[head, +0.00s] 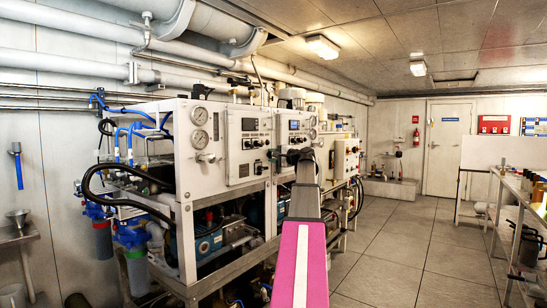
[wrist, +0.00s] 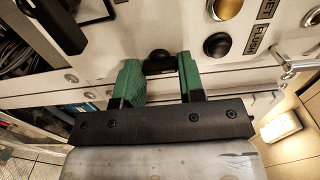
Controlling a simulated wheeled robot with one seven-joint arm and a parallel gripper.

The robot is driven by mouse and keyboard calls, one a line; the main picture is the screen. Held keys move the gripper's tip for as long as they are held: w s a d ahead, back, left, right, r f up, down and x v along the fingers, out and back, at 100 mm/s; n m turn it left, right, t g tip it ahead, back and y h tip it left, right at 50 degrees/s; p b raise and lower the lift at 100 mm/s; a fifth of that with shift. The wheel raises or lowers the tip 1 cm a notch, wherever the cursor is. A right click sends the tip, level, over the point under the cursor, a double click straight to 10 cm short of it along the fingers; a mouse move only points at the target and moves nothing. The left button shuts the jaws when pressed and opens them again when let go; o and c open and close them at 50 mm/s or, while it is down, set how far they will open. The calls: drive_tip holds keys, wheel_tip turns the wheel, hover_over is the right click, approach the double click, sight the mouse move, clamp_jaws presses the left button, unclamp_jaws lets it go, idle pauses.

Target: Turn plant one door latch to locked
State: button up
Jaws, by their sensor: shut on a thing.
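A small black door latch (wrist: 160,61) shows in the wrist view on a pale panel, between the green fingers of my gripper (wrist: 160,76). The fingers are shut on it from both sides. Much of the latch is hidden by the fingers and its marks cannot be read. In the head view my gripper (head: 294,156) is a dark shape at the front of the white plant cabinets, and it hides the latch there. The nearer cabinet door (head: 247,143) looks closed.
An amber button (wrist: 228,8) and a black knob (wrist: 218,45) sit close to my gripper. A metal T-shaped handle (wrist: 294,64) sticks out at the right. Black hoses (head: 115,185) hang at the near cabinet end. The aisle floor (head: 400,240) is clear; a bench (head: 510,187) stands right.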

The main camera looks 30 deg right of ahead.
drive_tip(key=o, duration=0.9)
drive_tip(key=shift+o, duration=0.2)
drive_tip(key=v, duration=1)
drive_tip(key=shift+s, duration=0.4)
drive_tip(key=shift+s+d, duration=0.1)
